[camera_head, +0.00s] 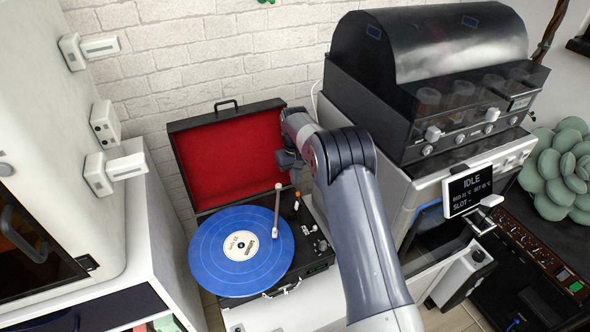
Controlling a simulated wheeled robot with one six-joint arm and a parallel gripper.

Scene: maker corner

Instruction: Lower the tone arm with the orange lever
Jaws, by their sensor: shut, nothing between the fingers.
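A suitcase record player with a blue record (215,250) stands open at the centre left. Its pale tone arm (277,208) reaches over the right part of the record; I cannot tell whether its tip touches the record. A small orange lever (297,206) shows just right of the tone arm, on the dark deck. My gripper (290,163) is shut and empty. In the picture it is above the lever, in front of the red lid lining, apart from the lever. My arm hides part of the player's right side.
The player's open lid (215,155) stands upright behind the record. A white cabinet (150,235) is close on the left. A machine with a dark hood (430,50) and an "IDLE" screen (470,188) stands on the right.

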